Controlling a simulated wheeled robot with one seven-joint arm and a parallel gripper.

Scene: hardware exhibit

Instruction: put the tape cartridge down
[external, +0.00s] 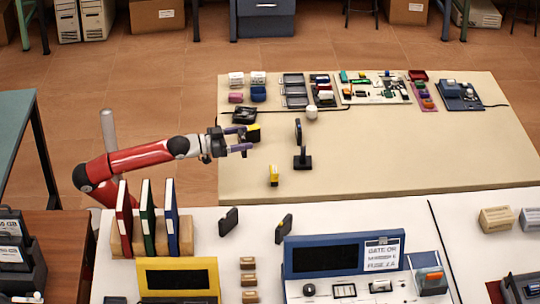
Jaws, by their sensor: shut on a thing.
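The arm reaches in from the left, roughly level. The fingers hide part of the cartridge, and I cannot tell its exact height above the beige table top (400,155).
A white ball (312,112) and a black tray (244,115) lie behind. Upright binders (147,215) stand in front. The beige table's right middle is clear.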

